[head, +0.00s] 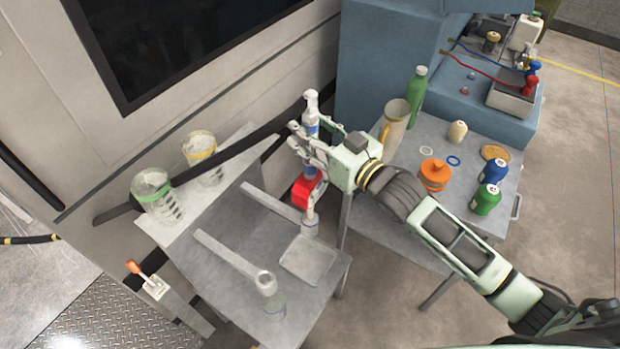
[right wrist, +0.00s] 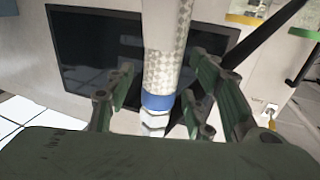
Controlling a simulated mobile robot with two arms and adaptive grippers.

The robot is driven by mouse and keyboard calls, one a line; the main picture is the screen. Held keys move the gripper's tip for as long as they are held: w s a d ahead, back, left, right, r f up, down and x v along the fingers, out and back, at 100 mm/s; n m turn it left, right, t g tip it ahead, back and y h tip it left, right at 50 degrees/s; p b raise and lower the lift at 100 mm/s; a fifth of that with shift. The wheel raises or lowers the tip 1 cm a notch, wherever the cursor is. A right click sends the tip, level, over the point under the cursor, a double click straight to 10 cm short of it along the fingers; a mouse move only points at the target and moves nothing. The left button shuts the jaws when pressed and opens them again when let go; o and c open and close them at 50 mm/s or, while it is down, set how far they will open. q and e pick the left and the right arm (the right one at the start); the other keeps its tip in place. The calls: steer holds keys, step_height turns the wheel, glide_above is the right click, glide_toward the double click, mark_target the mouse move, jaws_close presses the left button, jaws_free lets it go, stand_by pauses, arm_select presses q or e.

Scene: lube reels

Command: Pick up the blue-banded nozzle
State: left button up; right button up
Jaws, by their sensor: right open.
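The blue-banded nozzle (head: 312,102) stands upright above the grey table, pale grey at the top with a blue part below. In the right wrist view its patterned grey body, blue band (right wrist: 158,102) and white faceted end pass between the fingers. My right gripper (head: 308,143) reaches it from the right; in the right wrist view (right wrist: 165,95) the green fingers are apart, one set on each side of the nozzle. I cannot tell whether they touch it. The gripper hides the nozzle's middle in the head view. My left gripper is not in view.
A red part (head: 305,191) sits just below the gripper. The grey table (head: 215,285) holds metal tools. Two banded clear beakers (head: 155,195) stand at left. The right table (head: 390,222) holds a green bottle (head: 416,95), jug (head: 396,125), orange container (head: 434,176) and small bottles.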

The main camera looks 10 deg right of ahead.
jaws_close()
stand_by(0.4)
steer(key=shift+r, duration=0.1)
stand_by(0.3)
